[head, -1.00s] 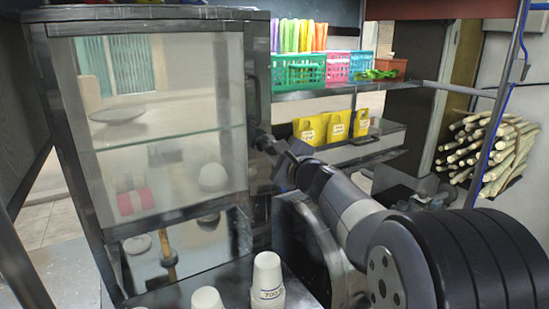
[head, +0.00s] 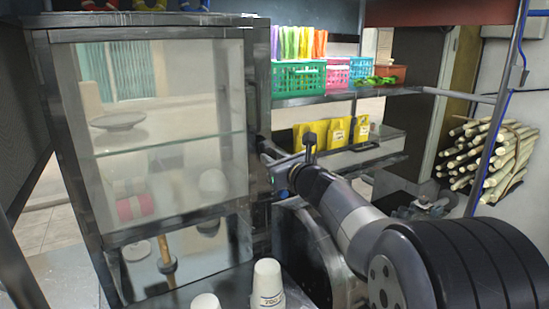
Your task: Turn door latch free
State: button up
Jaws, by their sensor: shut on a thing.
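A glass-fronted cabinet door (head: 160,160) with a dark metal frame stands at the left and looks closed. My gripper (head: 268,160) is at the right edge of the cabinet, at about the middle of the door's height. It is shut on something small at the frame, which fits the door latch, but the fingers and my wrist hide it. My wrist is turned so that a dark knob-like part of it points up. My arm reaches in from the lower right.
White paper cups (head: 268,284) stand on the counter below the cabinet, close under my arm. Coloured baskets (head: 298,76) sit on a shelf behind, above yellow bags (head: 335,131). Bundled sugarcane (head: 487,160) lies at the right, behind a blue-grey post.

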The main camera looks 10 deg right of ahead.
jog(key=shift+r+m, duration=0.1)
jog(key=shift+m, duration=0.5)
jog(key=o, duration=1)
jog(key=shift+s, duration=0.15)
jog(key=b+v, duration=0.1)
jog(key=v, duration=0.9)
jog(key=shift+s+d+b, duration=0.1)
jog(key=shift+s+b, duration=0.2)
jog(key=shift+b, duration=0.05)
jog(key=p+x, duration=0.2)
jog(key=x, duration=0.9)
